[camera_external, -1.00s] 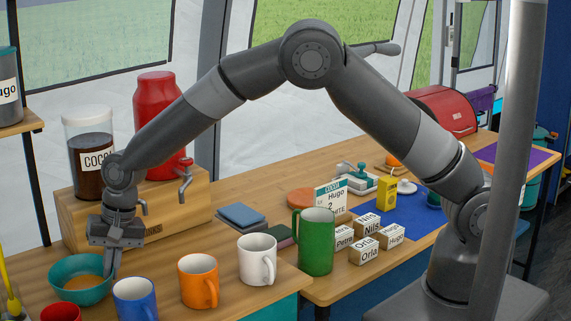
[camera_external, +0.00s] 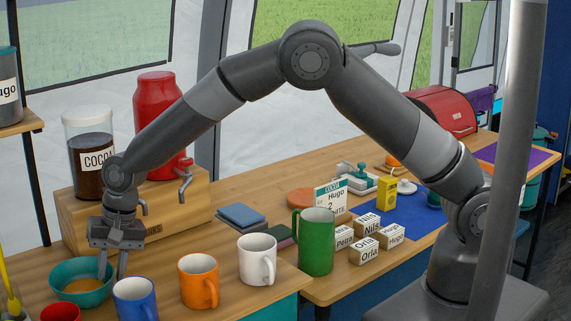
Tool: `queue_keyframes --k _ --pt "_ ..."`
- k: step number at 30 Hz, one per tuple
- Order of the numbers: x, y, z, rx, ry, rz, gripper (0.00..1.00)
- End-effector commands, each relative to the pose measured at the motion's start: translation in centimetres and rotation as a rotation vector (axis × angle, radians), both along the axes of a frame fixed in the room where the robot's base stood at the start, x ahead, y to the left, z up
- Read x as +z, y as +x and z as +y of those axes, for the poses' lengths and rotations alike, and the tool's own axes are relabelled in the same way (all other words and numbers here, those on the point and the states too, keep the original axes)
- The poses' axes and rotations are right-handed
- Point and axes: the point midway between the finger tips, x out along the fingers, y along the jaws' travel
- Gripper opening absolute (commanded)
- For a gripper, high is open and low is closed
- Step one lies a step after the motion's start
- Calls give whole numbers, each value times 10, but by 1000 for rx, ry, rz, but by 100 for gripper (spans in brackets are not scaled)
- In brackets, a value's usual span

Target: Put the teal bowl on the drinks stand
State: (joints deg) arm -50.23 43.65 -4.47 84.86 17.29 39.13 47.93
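The teal bowl (camera_external: 68,270) stands upright at the lower left on the wooden counter, with something brownish-orange in its bottom. My gripper (camera_external: 112,275) points down at the bowl's right side, its two fingers apart. One finger is at the bowl's rim and the other is just to its right; whether either touches the bowl I cannot tell. A wooden stand (camera_external: 90,222) behind the bowl bears a cocoa container (camera_external: 90,178) and a red dispenser with a tap (camera_external: 157,95).
A blue mug (camera_external: 134,301), an orange mug (camera_external: 197,283), a white mug (camera_external: 256,262) and a green mug (camera_external: 317,245) line the front edge. A red mug (camera_external: 60,313) is close in front of the bowl. Small name blocks (camera_external: 365,248) stand farther right.

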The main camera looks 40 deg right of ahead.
Motion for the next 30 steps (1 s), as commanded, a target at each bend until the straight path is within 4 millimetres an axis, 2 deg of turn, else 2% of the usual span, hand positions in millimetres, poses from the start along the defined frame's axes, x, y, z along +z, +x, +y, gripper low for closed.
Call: queue_keyframes --k 5,12,18,22,30 --pt "27 -1 -7 -1 2 -3 25" --pt "78 -4 -20 -1 3 -3 25" --pt "106 -6 -29 1 1 -1 25" --pt "113 -7 -31 1 1 -1 25" --pt "116 -7 -33 0 0 -1 25"
